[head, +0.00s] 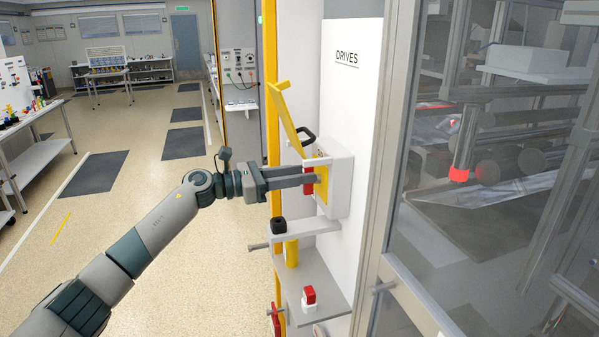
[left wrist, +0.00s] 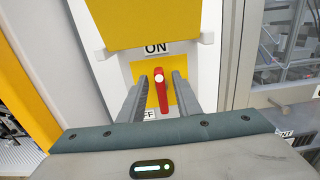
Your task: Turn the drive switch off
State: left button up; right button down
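The drive switch is a white box (head: 340,185) with a yellow face, mounted on the white panel marked DRIVES. Its yellow cover (head: 290,122) is swung up; it also fills the top of the left wrist view (left wrist: 150,22). The red switch handle (left wrist: 162,92) stands roughly upright between the ON label (left wrist: 156,48) above and the partly hidden OFF label (left wrist: 148,114) below. My left gripper (left wrist: 160,76) is open, with one finger on each side of the handle and visible gaps. In the head view my left gripper (head: 314,179) reaches the box's face. My right gripper is out of view.
A black padlock-like loop (head: 303,139) is beside the box. Below are a grey shelf (head: 310,231) and a red-and-white block (head: 309,297). A yellow post (head: 270,90) stands left of the panel, and a glazed machine enclosure (head: 480,220) is at right.

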pick_arm(q)
grip_shut()
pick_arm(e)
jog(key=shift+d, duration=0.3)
